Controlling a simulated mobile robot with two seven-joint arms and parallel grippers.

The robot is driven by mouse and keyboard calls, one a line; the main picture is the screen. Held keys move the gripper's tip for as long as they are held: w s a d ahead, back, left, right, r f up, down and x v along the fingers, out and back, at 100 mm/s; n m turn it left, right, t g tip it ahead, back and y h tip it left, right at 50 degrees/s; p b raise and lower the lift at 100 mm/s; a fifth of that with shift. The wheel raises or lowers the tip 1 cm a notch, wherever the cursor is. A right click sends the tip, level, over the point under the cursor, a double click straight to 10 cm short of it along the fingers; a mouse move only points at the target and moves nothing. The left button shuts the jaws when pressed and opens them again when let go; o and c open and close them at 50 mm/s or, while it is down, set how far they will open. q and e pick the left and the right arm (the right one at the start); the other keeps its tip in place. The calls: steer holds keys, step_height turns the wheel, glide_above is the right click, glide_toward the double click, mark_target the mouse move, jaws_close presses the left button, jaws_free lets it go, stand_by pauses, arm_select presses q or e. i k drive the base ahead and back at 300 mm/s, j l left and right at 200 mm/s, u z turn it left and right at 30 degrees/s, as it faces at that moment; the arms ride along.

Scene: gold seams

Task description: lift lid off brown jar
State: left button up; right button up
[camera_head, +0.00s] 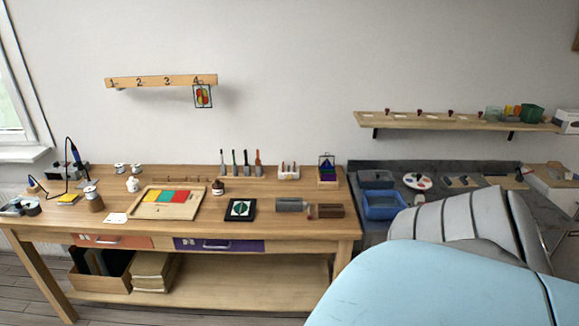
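A small dark brown jar (218,190) with a paler band stands upright on the wooden workbench (285,228), right of the tray of coloured pieces. Its top looks dark and seems closed, but it is too small to make out the lid clearly. Neither of my grippers shows in the head view. A large grey and light blue part of my own arm fills the lower right corner and hides part of the right-hand bench.
A tray with coloured pieces (144,208) lies left of the jar. A dark framed panel (228,209) is in front of it, and upright tools (246,170) stand behind. A brown cylinder (96,204) stands farther left. A blue bin (380,212) is on the dark right-hand bench.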

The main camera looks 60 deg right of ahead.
mark_target(218, 183)
steer(key=z, duration=1.45)
steer(key=i+j, duration=0.15)
steer(key=i, duration=0.15)
